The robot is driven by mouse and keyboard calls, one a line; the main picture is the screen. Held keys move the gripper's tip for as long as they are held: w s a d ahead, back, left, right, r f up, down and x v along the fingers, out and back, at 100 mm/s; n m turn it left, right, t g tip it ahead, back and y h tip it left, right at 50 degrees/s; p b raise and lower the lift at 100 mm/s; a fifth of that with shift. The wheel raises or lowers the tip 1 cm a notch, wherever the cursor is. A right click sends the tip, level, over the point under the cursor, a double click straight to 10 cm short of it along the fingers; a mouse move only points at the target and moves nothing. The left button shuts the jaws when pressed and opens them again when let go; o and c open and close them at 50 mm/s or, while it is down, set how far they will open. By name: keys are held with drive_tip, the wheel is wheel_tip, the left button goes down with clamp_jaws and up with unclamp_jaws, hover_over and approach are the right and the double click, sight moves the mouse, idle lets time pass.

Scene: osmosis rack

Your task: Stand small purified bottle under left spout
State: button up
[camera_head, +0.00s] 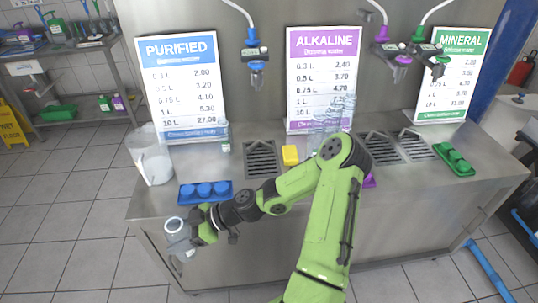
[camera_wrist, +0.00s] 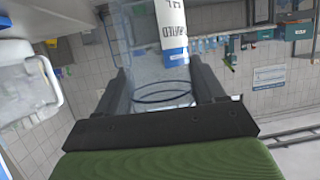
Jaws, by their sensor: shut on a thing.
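My gripper (camera_head: 200,232) is shut on a clear bottle (camera_head: 177,238), off the counter's front left corner. In the wrist view the bottle (camera_wrist: 172,25) lies between the fingers of my gripper (camera_wrist: 163,88); its white and blue label has partly readable print that looks like "PURIFIED". The left spout (camera_head: 256,66) is blue and hangs beside the PURIFIED sign (camera_head: 182,85). A drain grate (camera_head: 262,158) lies in the counter below it. The held bottle is well left of and in front of the spout, apart from it.
The steel counter (camera_head: 240,205) holds a clear pitcher (camera_head: 152,160), a tray of blue caps (camera_head: 205,190), a small bottle (camera_head: 223,137), a yellow sponge (camera_head: 290,155) and clear bottles (camera_head: 325,125). A green cap tray (camera_head: 454,160) is at right. The left grate is bare.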

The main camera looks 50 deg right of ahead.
drive_tip(key=f+b, duration=0.1)
drive_tip(key=f, duration=0.1)
drive_tip(key=f+b, duration=0.4)
drive_tip(key=shift+w+a+f, duration=0.2)
drive_tip(key=shift+w+a, duration=0.05)
drive_tip(key=shift+w, duration=0.1)
drive_tip(key=shift+s+a+f+g, duration=0.15)
drive_tip(key=shift+a+f+g, duration=0.05)
drive_tip(key=shift+a+g, duration=0.15)
